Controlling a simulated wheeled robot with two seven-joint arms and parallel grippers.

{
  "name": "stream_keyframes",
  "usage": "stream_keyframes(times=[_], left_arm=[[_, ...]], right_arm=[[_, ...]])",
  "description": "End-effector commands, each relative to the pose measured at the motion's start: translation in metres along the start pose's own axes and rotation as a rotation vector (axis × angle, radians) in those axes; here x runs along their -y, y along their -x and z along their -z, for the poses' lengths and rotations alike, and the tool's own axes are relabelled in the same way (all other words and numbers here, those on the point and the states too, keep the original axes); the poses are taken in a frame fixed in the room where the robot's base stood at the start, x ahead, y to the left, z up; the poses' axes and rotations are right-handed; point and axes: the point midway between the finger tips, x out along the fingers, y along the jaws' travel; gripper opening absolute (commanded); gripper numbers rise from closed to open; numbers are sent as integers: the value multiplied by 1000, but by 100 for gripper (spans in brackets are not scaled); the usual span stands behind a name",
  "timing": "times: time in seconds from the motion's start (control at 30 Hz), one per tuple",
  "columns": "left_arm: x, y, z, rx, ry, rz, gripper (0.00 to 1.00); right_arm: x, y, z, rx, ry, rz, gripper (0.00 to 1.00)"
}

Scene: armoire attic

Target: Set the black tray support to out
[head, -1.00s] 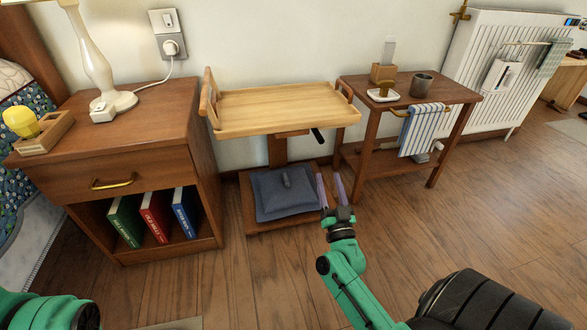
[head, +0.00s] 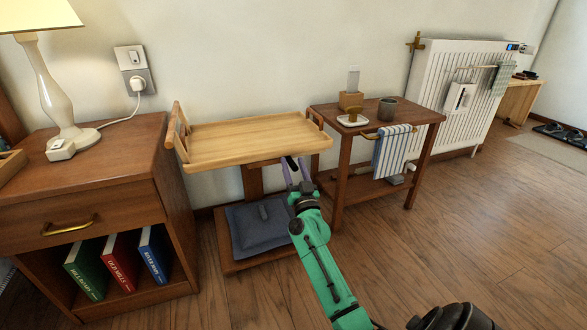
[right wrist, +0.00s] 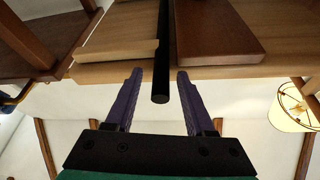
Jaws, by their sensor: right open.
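The black tray support (head: 290,162) is a short dark rod under the right part of the wooden tray (head: 240,140). In the right wrist view the black tray support (right wrist: 162,60) runs from the top edge down to a round free end. My right gripper (head: 297,166) is open just below the tray, at the rod. In the right wrist view its two purple fingers (right wrist: 160,78) stand on either side of the rod, with a gap to each side. Whether they touch it elsewhere is hidden. My left gripper is out of view.
The tray stands on a wooden post above a low base (head: 228,262) with a blue cushion (head: 255,228). A nightstand (head: 100,205) is close on the left. A side table (head: 425,115) with a mug (head: 387,108) and striped towel (head: 392,150) is close on the right.

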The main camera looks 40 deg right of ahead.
Motion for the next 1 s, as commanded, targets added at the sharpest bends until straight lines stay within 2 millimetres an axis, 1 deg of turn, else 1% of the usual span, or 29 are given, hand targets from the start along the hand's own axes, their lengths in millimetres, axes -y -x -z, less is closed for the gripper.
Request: stream_keyframes(times=[0.07, 0.1, 0.17, 0.2, 1.0], left_arm=[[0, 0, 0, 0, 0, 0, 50], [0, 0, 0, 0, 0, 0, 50], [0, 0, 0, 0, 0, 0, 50], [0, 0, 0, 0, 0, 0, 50], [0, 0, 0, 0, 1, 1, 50]], right_arm=[[0, 0, 0, 0, 0, 0, 55], [0, 0, 0, 0, 0, 0, 39], [0, 0, 0, 0, 0, 0, 16], [0, 0, 0, 0, 0, 0, 1], [0, 1, -1, 1, 0, -1, 0]])
